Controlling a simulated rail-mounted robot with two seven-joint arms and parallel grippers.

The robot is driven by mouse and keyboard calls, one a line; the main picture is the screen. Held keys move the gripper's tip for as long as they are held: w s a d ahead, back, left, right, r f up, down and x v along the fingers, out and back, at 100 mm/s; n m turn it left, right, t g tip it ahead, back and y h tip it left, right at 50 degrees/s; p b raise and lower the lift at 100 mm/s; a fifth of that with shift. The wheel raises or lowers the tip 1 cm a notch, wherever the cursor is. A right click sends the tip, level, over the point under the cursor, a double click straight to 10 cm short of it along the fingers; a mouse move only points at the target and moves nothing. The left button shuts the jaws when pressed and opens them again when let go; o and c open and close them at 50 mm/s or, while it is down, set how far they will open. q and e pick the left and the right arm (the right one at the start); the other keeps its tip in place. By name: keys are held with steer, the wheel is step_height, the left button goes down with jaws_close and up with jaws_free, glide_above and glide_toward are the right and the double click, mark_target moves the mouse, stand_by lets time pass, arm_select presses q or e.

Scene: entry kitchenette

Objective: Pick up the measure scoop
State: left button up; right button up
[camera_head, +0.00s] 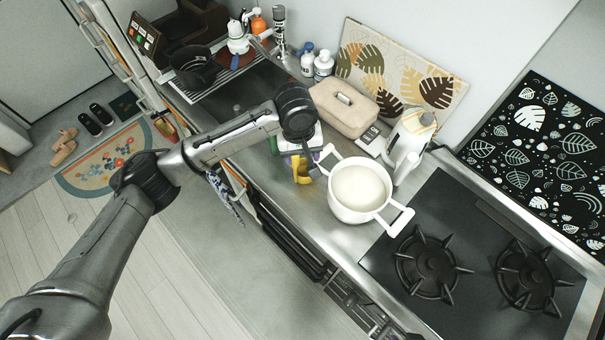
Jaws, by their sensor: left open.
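My left arm reaches in from the left over the counter, and its wrist hangs above the area left of the white pot. My left gripper (308,158) points down there, open, small and partly hidden by its own wrist. A small yellow object (301,172) lies just below it on the counter, close to the pot's left handle. I cannot tell for sure whether this is the measure scoop, or whether the fingers touch it. No other thing shows clearly as a scoop. My right gripper is not in view.
The white two-handled pot (360,190) stands right of the gripper, beside a black gas hob (455,260). Behind are a beige lidded box (343,108), a white bottle (409,135) and a leaf-patterned board (425,75). The sink (240,90) lies to the left.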

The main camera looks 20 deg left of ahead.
mark_target(294, 158)
arm_select(q)
steer(key=w+a+r+n, duration=0.1)
steer(key=a, duration=0.1)
steer(key=w+a+r+n, duration=0.1)
steer(key=w+r, duration=0.1)
steer(key=shift+w+a+n+y+b, duration=0.3)
steer(key=shift+a+n+y+b, duration=0.05)
steer(key=shift+n+y, duration=0.05)
step_height(294, 158, down, 7)
steer(key=shift+f+p, duration=0.15)
steer(key=shift+p, duration=0.3)
steer(key=shift+f, duration=0.4)
steer(key=shift+f+p, duration=0.65)
steer(key=shift+f, duration=1.6)
steer(key=c, duration=1)
